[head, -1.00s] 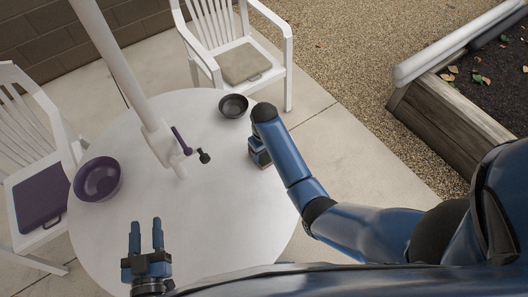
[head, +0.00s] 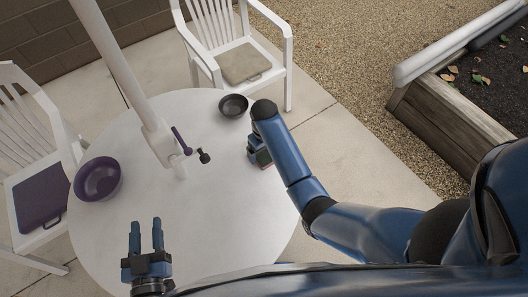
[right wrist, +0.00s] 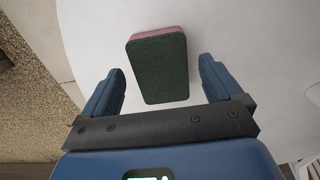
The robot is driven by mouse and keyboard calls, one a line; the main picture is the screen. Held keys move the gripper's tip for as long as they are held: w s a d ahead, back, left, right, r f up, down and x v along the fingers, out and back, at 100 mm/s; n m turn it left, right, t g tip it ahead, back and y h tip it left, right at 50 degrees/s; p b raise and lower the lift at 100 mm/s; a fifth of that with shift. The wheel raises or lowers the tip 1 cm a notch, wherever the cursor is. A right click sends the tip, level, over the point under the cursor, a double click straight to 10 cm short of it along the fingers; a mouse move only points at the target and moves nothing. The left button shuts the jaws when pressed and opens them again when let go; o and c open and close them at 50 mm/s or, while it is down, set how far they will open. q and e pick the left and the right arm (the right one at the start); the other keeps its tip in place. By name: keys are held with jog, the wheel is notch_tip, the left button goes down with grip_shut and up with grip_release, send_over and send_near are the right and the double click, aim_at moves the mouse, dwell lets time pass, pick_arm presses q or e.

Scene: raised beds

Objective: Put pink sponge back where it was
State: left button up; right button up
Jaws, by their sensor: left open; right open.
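The pink sponge (right wrist: 158,68), with a dark green scouring face toward the camera and a pink edge, shows in the right wrist view against the white table top. In the head view only a small pink and green part of it (head: 264,161) shows at the table's right side, mostly hidden by my right arm. My right gripper (right wrist: 162,72) is open, with its fingers apart on either side of the sponge and a gap at each side. It also shows in the head view (head: 255,152). My left gripper (head: 146,226) is open and empty over the table's near left part.
The round white table (head: 215,220) holds a purple bowl (head: 98,179) at left and a dark bowl (head: 233,106) at the back. A white pole (head: 120,60) rises through it, with a purple handle (head: 181,140) beside it. White chairs stand behind and left.

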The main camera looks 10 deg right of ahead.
notch_tip(320, 180, up, 9)
jog(key=m+t+p, duration=0.1)
jog(key=t+p, duration=0.1)
jog(key=t, duration=0.2)
send_over(264, 155)
jog(key=s+d, duration=0.3)
jog(key=shift+y, duration=0.3)
notch_tip(264, 155, down, 6)
jog(key=shift+s+f, duration=0.1)
jog(key=shift+f, duration=0.15)
jog(key=s+d+t, duration=0.2)
jog(key=s, duration=0.1)
jog(key=s+d+m+t, duration=0.1)
jog(key=s+t, duration=0.1)
jog(key=shift+s+f, duration=0.15)
jog(key=shift+f, duration=0.2)
jog(key=s+d+r+m+t, duration=0.1)
jog(key=s+d+r+t, duration=0.1)
jog(key=s+r+t, duration=0.3)
jog(key=s+d+r+m+t, duration=0.1)
jog(key=s+r+t, duration=0.3)
jog(key=s+r, duration=0.8)
jog(key=shift+d+r+t, duration=0.4)
jog(key=shift+d+r, duration=0.1)
jog(key=shift+d, duration=0.05)
